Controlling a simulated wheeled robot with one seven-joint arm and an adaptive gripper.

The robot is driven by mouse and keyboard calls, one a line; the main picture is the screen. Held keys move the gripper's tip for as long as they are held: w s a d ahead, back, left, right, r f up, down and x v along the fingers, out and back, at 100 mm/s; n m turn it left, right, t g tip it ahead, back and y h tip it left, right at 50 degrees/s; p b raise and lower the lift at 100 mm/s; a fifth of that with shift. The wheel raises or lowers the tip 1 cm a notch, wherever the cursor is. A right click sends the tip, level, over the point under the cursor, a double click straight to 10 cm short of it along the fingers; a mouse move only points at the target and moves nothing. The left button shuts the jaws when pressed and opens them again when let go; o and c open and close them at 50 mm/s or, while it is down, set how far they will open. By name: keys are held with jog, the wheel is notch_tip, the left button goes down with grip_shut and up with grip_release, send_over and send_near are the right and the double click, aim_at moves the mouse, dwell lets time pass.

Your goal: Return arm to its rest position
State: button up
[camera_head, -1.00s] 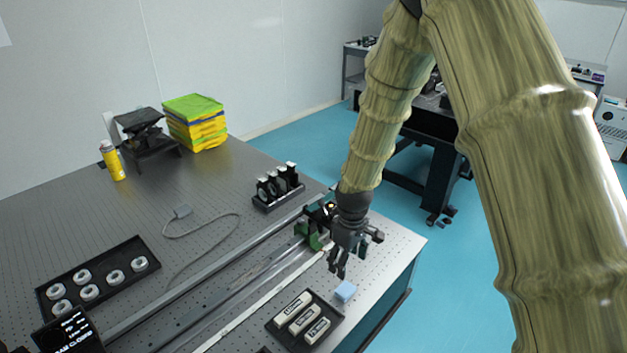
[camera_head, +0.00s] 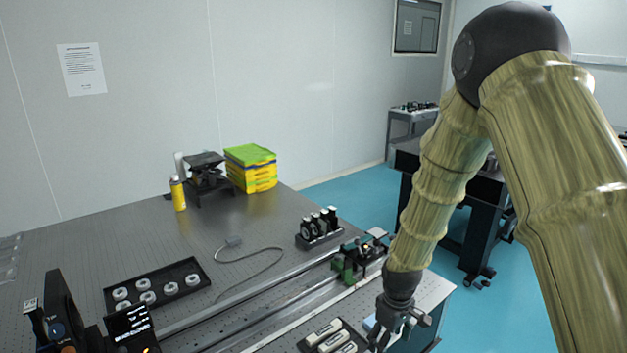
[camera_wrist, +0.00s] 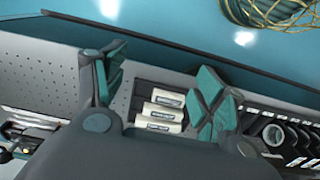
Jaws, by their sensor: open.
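My arm, in a pale ribbed sleeve, reaches down from the right in the head view. My gripper (camera_head: 384,342) hangs over the near right part of the optical table (camera_head: 230,205), beside a black tray (camera_head: 306,347) of labelled white blocks. In the wrist view my gripper (camera_wrist: 160,92) has its two teal-padded fingers spread wide. The labelled white blocks (camera_wrist: 163,113) show between and beyond the fingers, with nothing held. The fingertips are partly cut off at the bottom edge of the head view.
A rail with a green-based mount (camera_head: 345,268) runs beside my gripper. A light blue block (camera_head: 369,323) lies close behind it. A black tray of white rings (camera_head: 195,268), a small screen (camera_head: 130,322), a yellow can (camera_head: 178,195) and stacked boxes (camera_head: 251,170) stand left and back.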

jog(key=s+d+f+m+b, duration=0.2)
jog(key=s+f+m, duration=0.3)
jog(key=s+f, duration=1.55)
jog(key=s+d+f+m+b, duration=0.1)
jog(key=s+f, duration=0.4)
jog(key=s, duration=0.9)
jog(key=shift+d+m, duration=0.2)
jog(key=shift+m, duration=0.6)
